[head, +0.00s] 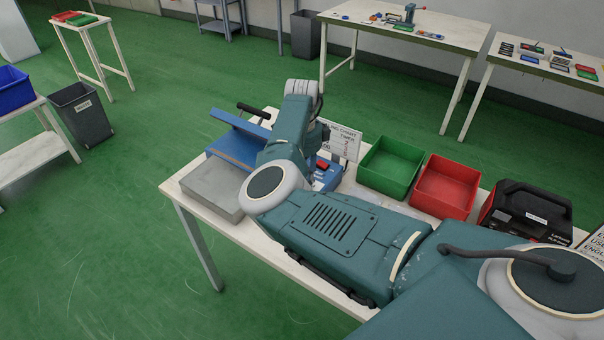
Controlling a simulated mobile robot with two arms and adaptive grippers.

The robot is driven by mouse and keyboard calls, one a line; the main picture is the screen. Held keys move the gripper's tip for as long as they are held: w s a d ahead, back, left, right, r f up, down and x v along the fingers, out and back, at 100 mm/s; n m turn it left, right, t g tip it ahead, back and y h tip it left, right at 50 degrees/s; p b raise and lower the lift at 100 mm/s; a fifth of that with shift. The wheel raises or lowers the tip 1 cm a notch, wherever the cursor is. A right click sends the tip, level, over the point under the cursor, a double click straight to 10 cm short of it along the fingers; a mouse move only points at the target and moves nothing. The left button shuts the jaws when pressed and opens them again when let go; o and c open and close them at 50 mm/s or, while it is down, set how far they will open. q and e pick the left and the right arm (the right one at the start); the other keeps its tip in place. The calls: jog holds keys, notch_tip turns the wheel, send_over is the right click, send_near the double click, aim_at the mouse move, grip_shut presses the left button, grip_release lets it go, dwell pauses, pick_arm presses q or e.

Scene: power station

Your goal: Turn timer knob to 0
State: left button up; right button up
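A blue machine (234,149) stands on the white table, with a raised blue top part (240,125) and a dark handle (253,110). A blue control box (327,179) with a red switch (322,164) shows just right of my arm. The timer knob cannot be made out; my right arm covers much of the machine. My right arm comes in from the right and its wrist stands over the machine. Only a dark part of what may be my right gripper (318,136) shows behind the wrist; its fingers are hidden. My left gripper is out of view.
A white sign (342,141) with partly hidden text stands behind the control box. A grey block (211,188) lies at the table's left end. A green bin (390,167), a red bin (446,187) and a black-and-red case (526,212) stand to the right.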

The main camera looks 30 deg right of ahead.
jog(key=n+p, duration=0.2)
jog(key=shift+r+n+p, duration=0.25)
jog(key=shift+n+p, duration=0.15)
jog(key=n+p, duration=0.3)
jog(key=shift+n, duration=0.3)
jog(key=n+p, duration=0.4)
jog(key=n, duration=0.2)
jog(key=shift+d, duration=0.1)
jog(key=n+p, duration=0.2)
jog(key=n, duration=0.2)
jog(key=shift+f, duration=0.1)
jog(key=n+p, duration=0.1)
jog(key=n, duration=0.2)
jog(key=shift+n+p, duration=0.3)
jog(key=shift+p, duration=0.05)
jog(key=n+p, duration=0.1)
jog(key=n, duration=0.2)
jog(key=shift+n, duration=0.3)
jog(key=n, duration=0.3)
jog(key=shift+n+p, duration=0.35)
jog(key=shift+n, duration=0.05)
jog(key=n, duration=0.7)
jog(key=shift+w, duration=0.1)
jog(key=n, duration=0.3)
jog(key=shift+f+n, duration=0.1)
jog(key=shift+n, duration=2.4)
